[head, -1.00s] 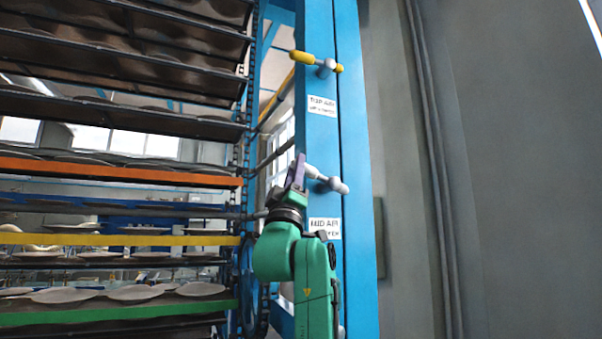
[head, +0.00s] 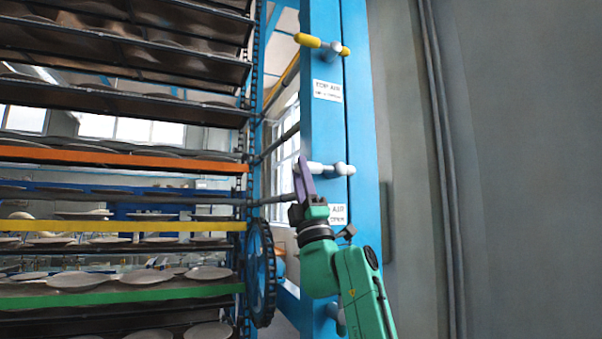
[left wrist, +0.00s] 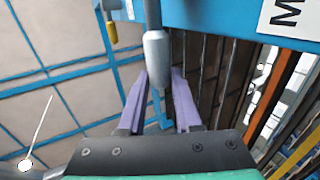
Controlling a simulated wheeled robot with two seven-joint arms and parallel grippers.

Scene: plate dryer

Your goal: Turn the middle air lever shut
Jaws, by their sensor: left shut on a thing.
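The middle air lever is a pale grey-white handle (head: 322,169) on the blue post. It lies nearly level, its handle end to the left and its knob to the right. My left gripper (head: 302,166), with purple fingers, is at the handle's left end. In the left wrist view the two fingers (left wrist: 160,76) stand on either side of the grey grip (left wrist: 156,48), shut on it. The white middle air label (head: 338,214) below is partly hidden by my wrist. My right gripper is in neither view.
A yellow-ended top air lever (head: 310,41) sits higher on the blue post (head: 320,120), above its label (head: 327,90). Racks of plates (head: 120,292) and a blue wheel (head: 261,272) stand to the left. A grey wall (head: 520,170) is at right.

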